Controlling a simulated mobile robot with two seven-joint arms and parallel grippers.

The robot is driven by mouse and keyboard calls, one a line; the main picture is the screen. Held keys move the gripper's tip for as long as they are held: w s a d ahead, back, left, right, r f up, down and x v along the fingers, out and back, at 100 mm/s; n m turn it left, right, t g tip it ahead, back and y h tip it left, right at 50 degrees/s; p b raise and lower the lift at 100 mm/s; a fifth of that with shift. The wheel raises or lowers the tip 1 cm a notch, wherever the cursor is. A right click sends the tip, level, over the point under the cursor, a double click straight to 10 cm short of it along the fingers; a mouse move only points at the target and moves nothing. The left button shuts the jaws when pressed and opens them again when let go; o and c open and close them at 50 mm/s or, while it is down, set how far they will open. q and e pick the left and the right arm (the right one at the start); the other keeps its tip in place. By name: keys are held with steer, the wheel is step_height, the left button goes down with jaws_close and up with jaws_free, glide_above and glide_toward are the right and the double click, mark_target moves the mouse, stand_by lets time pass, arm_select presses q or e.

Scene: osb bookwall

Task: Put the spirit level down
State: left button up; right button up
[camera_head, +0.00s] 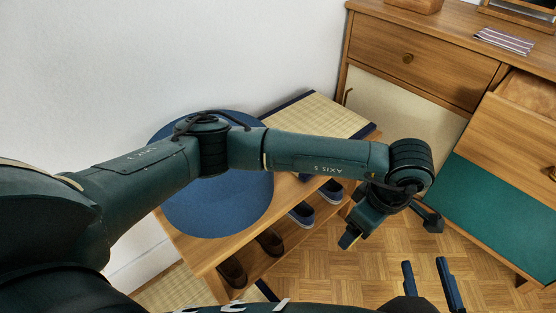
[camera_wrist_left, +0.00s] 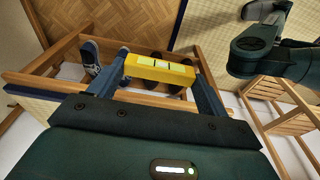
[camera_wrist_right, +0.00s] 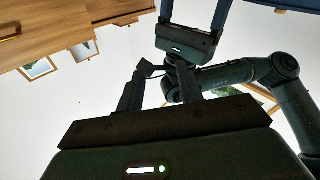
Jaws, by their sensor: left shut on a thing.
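The spirit level (camera_wrist_left: 160,71) is a short yellow bar with pale vial windows. It shows in the left wrist view, lying crosswise between the fingers of my left gripper (camera_wrist_left: 157,64), which is shut on it. Behind it in that view is the wooden shoe rack with shoes. In the head view my left arm reaches across to the right over the bench, and I cannot make out the level there. My right gripper (camera_head: 429,270) is low at the right in the head view. Its fingers are apart with nothing between them, as the right wrist view (camera_wrist_right: 160,88) also shows.
A wooden cabinet (camera_head: 420,55) with a pulled-out drawer (camera_head: 520,125) is at the right. Parquet floor (camera_head: 330,272) is clear.

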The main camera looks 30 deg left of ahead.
arm_select(q)
steer(key=b, duration=0.3)
glide_above(288, 196)
steer(key=d, duration=0.1)
steer(key=shift+s+f, duration=0.25)
steer(key=shift+f, duration=0.5)
step_height(288, 196, down, 6)
steer(key=shift+r+b, duration=0.15)
steer(key=shift+b, duration=1.1)
steer(key=shift+w+a, duration=0.15)
steer(key=shift+f, duration=0.25)
steer(key=o, duration=0.8)
steer(key=shift+r, duration=0.1)
arm_select(e)
steer(key=shift+w+a+m+t+y, duration=0.25)
steer(key=shift+a+m+t+y, duration=0.15)
steer(key=shift+a+m+y, duration=0.15)
